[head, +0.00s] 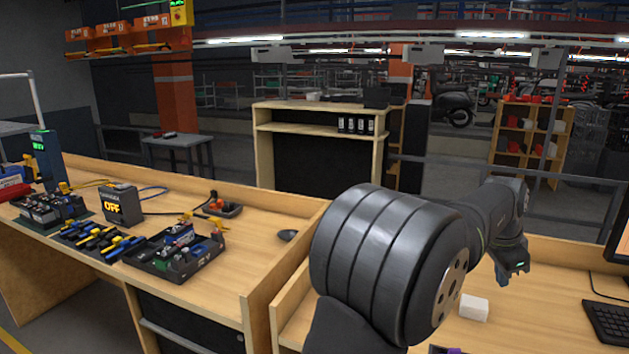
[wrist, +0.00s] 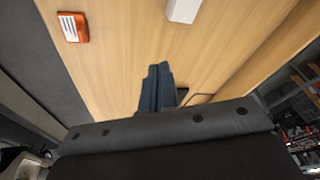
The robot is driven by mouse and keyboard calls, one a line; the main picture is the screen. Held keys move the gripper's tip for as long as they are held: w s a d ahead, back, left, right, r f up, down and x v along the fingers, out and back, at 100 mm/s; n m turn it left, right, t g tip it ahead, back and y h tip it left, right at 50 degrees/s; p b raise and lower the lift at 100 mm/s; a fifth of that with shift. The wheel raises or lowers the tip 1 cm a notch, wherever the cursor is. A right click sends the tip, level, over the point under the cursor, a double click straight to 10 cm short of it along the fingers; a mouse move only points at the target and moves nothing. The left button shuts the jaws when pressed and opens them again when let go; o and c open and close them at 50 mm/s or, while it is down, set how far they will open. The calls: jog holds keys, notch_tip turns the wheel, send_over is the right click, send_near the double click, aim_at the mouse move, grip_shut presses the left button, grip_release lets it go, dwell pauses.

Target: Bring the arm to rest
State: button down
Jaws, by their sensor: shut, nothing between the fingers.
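My gripper (head: 504,275) hangs at the end of my dark arm, above the wooden desk (head: 540,293) on the right in the head view. In the wrist view my gripper (wrist: 158,72) shows with its dark fingers together and nothing between them. The gripper is apart from the white block (head: 473,307), which lies on the desk to its lower left in the head view. My large ribbed arm link covers the middle of the head view and hides part of the desk.
The white block also shows in the wrist view (wrist: 184,10), near an orange item with a white label (wrist: 73,27). A keyboard (head: 610,322) lies at the right. On the left bench stand a black tray of parts (head: 172,252) and a box reading OFF (head: 121,206).

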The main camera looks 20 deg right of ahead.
jog(key=w+a+n+t+h, duration=0.2)
jog(key=w+a+n, duration=0.2)
jog(key=a, duration=0.2)
jog(key=shift+w+h, duration=0.4)
jog(key=shift+f, duration=0.1)
jog(key=c, duration=0.9)
grip_release()
jog(key=o, duration=0.4)
jog(key=shift+w+a, duration=0.1)
jog(key=shift+w, duration=0.1)
jog(key=o, duration=0.5)
jog(key=w+n+y, duration=0.1)
jog(key=w+a+n+y, duration=0.1)
jog(key=w, duration=0.1)
jog(key=w+a+n+g+y, duration=0.1)
jog(key=shift+w+a+r+n, duration=0.15)
jog(key=shift+a+r+n, duration=0.1)
jog(key=shift+r+n, duration=0.1)
jog(key=w+a+r+n+g+y, duration=0.1)
jog(key=w+a+r+n+y, duration=0.1)
jog(key=w+a+n+y, duration=0.3)
notch_tip(320, 180, down, 10)
jog(key=h, duration=0.1)
jog(key=shift+s+a+r, duration=0.2)
jog(key=shift+a+r, duration=0.05)
jog(key=shift+a, duration=0.2)
